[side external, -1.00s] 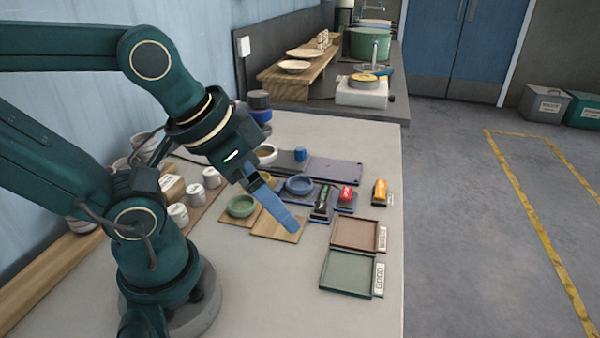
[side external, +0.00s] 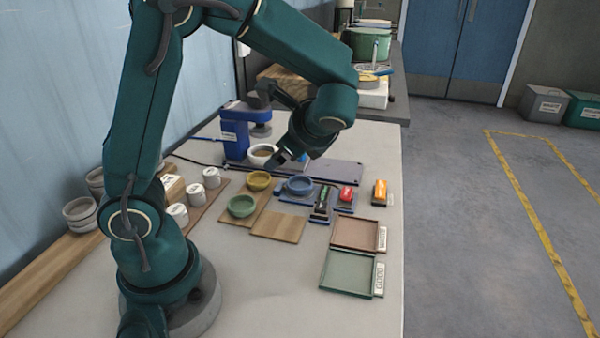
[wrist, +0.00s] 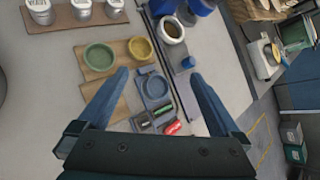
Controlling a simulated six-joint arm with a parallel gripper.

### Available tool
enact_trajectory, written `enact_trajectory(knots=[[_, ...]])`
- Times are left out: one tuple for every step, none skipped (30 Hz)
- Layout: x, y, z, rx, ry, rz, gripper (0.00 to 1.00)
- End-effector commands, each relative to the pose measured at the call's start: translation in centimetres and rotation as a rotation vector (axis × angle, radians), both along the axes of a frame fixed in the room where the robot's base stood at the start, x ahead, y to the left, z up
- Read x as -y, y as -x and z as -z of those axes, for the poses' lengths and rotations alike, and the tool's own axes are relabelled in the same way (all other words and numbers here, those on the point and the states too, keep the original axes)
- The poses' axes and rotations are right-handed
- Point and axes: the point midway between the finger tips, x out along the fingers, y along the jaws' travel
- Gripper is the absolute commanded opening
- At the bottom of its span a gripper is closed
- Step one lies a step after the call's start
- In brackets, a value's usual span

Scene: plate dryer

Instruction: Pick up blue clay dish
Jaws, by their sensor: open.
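The blue clay dish (side external: 300,185) sits on a dark blue mat, right of the yellow dish (side external: 259,180) and green dish (side external: 241,206). In the wrist view the blue dish (wrist: 154,87) lies between the two finger lines, well below them, with nothing held. My gripper (side external: 287,163) is open and empty, above and behind the blue dish in the side view. The gripper's fingers also show in the wrist view (wrist: 158,75), spread to either side of the dish.
A white bowl with brown contents (side external: 262,155) and a blue machine (side external: 235,138) stand behind. A brown tray (side external: 355,233) and green tray (side external: 347,272) are at front right. The front table is clear.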

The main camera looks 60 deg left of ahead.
Motion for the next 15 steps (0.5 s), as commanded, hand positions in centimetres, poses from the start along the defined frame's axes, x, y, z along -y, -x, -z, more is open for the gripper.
enact_trajectory(knots=[[-0.1, -0.9, 0.9, -0.061, -0.053, 0.042, 1.00], [-0.2, -1.5, 1.3, -0.090, -0.084, 0.066, 1.00], [-0.3, -2.2, 1.9, -0.128, -0.123, 0.096, 1.00], [-0.3, -2.7, 2.4, -0.157, -0.151, 0.120, 1.00], [-0.3, -3.1, 2.9, -0.186, -0.180, 0.143, 1.00], [-0.3, -3.7, 3.7, -0.222, -0.215, 0.172, 1.00], [-0.2, -4.1, 4.3, -0.248, -0.239, 0.194, 1.00], [-0.2, -4.4, 4.9, -0.271, -0.262, 0.215, 1.00], [-0.1, -4.8, 5.8, -0.302, -0.288, 0.239, 1.00], [0.0, -5.0, 6.4, -0.324, -0.305, 0.256, 1.00], [0.1, -5.1, 7.0, -0.341, -0.319, 0.270, 1.00], [0.3, -5.2, 7.8, -0.364, -0.334, 0.288, 1.00], [0.4, -5.2, 8.4, -0.381, -0.341, 0.298, 1.00], [0.5, -5.1, 8.9, -0.397, -0.345, 0.307, 1.00], [0.6, -5.0, 9.6, -0.416, -0.349, 0.315, 1.00]])
